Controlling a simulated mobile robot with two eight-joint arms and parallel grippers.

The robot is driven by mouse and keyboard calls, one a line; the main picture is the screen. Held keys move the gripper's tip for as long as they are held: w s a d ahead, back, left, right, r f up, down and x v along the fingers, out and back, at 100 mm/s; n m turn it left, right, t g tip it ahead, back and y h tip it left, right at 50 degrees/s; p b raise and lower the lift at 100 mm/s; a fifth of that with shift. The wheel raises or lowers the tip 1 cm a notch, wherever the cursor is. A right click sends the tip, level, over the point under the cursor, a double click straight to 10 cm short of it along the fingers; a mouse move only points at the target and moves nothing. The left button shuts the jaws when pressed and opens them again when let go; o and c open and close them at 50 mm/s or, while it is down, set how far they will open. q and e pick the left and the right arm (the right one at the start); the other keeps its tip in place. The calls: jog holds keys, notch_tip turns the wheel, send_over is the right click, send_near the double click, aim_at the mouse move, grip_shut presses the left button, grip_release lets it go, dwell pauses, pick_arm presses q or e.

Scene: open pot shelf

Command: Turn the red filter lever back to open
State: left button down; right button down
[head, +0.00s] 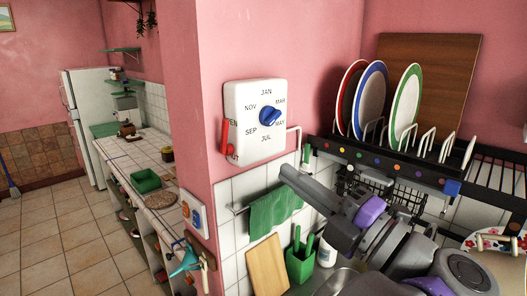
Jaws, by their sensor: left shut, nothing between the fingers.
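A white control box (255,120) with month labels and a blue dial (270,116) is mounted on the pink wall corner. The red lever (226,139) is on the left side of the box and stands roughly upright along it. Lettering beside it is partly covered by the lever. My left gripper (291,177) is shut and empty, below and right of the box, apart from the lever. My right gripper does not show.
A rack (400,160) with several plates stands at the right. A green towel (272,210) hangs below the box, with a wooden board (267,268) and green holder (300,264) beneath. Another switch box (194,214) is on the pillar. The wall left of the lever is clear.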

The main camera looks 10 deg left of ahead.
aim_at(228, 125)
pick_arm(q)
jog(key=x, duration=1.3)
jog(key=shift+w+a+r, duration=0.15)
jog(key=shift+a, duration=0.15)
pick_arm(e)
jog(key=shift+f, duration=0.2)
